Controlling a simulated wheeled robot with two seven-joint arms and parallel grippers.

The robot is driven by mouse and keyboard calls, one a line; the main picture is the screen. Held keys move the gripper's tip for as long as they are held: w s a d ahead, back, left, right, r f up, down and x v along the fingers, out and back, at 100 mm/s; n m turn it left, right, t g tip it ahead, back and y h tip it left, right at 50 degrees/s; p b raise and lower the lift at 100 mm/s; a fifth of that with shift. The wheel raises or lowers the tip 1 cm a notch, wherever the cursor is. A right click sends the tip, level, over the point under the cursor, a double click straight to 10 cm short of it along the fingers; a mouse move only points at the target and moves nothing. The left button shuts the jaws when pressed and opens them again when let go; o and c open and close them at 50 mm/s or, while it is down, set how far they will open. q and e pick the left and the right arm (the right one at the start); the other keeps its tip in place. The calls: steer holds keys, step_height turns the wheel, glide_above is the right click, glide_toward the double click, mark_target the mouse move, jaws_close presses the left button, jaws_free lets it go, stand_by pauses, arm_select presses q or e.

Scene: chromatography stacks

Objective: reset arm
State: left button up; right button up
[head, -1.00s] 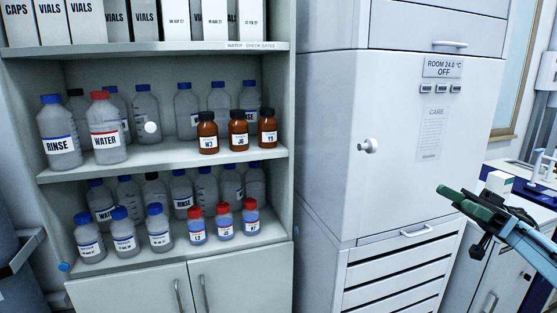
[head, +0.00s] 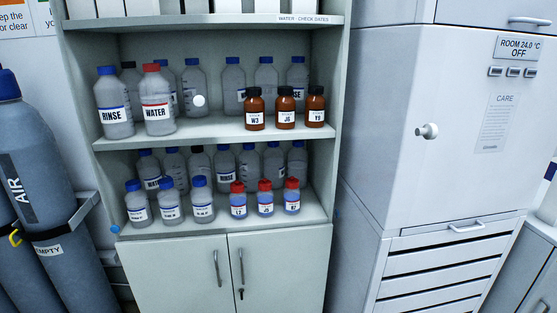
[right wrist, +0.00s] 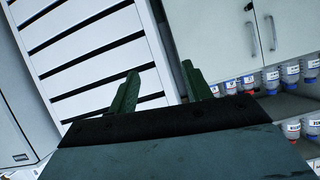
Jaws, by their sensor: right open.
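My right gripper (right wrist: 162,84) shows in the right wrist view. Its two green fingers stand apart with nothing between them, so it is open and empty. Behind the fingers are the slatted drawers of the cabinet and white cupboard doors, with the bottle shelf at the right. Neither gripper shows in the head view, and my left gripper is in no view.
A shelf unit (head: 228,131) holds blue-capped bottles, a red-capped WATER bottle (head: 158,105) and several amber bottles. A tall white cabinet (head: 440,160) stands to its right. Grey gas cylinders (head: 40,160) stand at the left. The cupboard doors (head: 190,275) are closed.

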steer(key=s+a+f+g, duration=0.3)
steer(key=s+f, duration=0.2)
steer(key=s, duration=0.4)
steer(key=s+a+f+n+g+h, duration=0.1)
steer(key=s+a+f+g, duration=0.1)
steer(key=s+f, duration=0.3)
steer(key=s+a+f+g, duration=0.3)
steer(key=s+f, duration=0.2)
steer(key=s, duration=0.8)
steer(key=shift+a+f+n+g+h, duration=0.2)
steer(key=shift+a+n+g+h, duration=0.1)
steer(key=shift+a+g, duration=0.1)
steer(key=s+a+g, duration=0.1)
steer(key=s, duration=0.2)
steer(key=s+a+f+g, duration=0.1)
steer(key=s, duration=0.2)
steer(key=s+a+g, duration=0.1)
steer(key=s, duration=0.3)
steer(key=shift+a+f+n, duration=0.2)
steer(key=shift+f+n, duration=0.05)
steer(key=shift+n, duration=0.15)
